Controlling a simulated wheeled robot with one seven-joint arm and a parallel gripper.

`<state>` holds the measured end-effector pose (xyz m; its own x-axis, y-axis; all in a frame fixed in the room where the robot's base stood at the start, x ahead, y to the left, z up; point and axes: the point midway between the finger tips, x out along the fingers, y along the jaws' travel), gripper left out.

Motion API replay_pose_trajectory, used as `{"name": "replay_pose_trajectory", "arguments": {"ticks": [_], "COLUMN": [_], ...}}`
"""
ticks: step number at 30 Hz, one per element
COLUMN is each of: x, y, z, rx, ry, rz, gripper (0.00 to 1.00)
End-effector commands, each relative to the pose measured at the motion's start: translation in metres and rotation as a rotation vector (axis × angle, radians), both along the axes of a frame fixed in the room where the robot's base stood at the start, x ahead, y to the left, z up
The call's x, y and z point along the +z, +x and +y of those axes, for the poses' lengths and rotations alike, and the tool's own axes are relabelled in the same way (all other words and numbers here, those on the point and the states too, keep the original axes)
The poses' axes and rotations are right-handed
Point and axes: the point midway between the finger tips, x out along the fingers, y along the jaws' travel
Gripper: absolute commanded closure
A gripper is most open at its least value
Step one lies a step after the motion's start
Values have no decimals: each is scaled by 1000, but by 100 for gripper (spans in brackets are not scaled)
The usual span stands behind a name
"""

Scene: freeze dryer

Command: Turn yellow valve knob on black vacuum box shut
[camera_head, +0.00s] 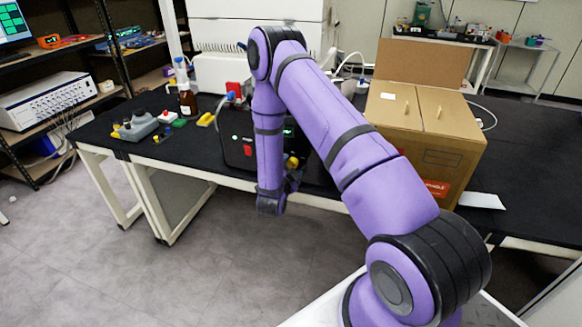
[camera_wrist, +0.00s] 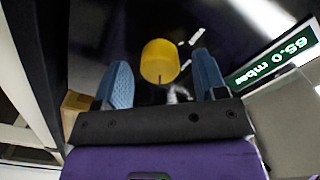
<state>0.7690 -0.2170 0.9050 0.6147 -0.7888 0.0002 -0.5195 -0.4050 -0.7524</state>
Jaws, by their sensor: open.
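The black vacuum box (camera_head: 238,152) stands on the black table, partly hidden behind my purple arm in the head view. Its yellow valve knob (camera_head: 292,162) shows just right of my forearm. In the wrist view the yellow knob (camera_wrist: 159,61) is ahead of my gripper (camera_wrist: 162,85), between the two blue fingertips. The fingers are open, with a gap on each side of the knob. Whether the knob reaches fully in between them in depth, I cannot tell.
A cardboard box (camera_head: 428,125) stands on the table to the right of the vacuum box. A brown bottle (camera_head: 187,103), a grey tool (camera_head: 137,127) and small colored items lie to the left. The floor in front of the table is clear.

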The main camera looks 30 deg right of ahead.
Motion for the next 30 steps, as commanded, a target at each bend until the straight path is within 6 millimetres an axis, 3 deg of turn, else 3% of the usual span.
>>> {"name": "replay_pose_trajectory", "arguments": {"ticks": [12,18,19,30], "x": [0,0,0,0], "y": [5,5,5,5], "z": [-6,-6,-6,-6], "rx": [1,0,1,1], "ry": [-1,-1,-1,-34], "rz": [0,1,0,44], "gripper": [35,81,84,84]}}
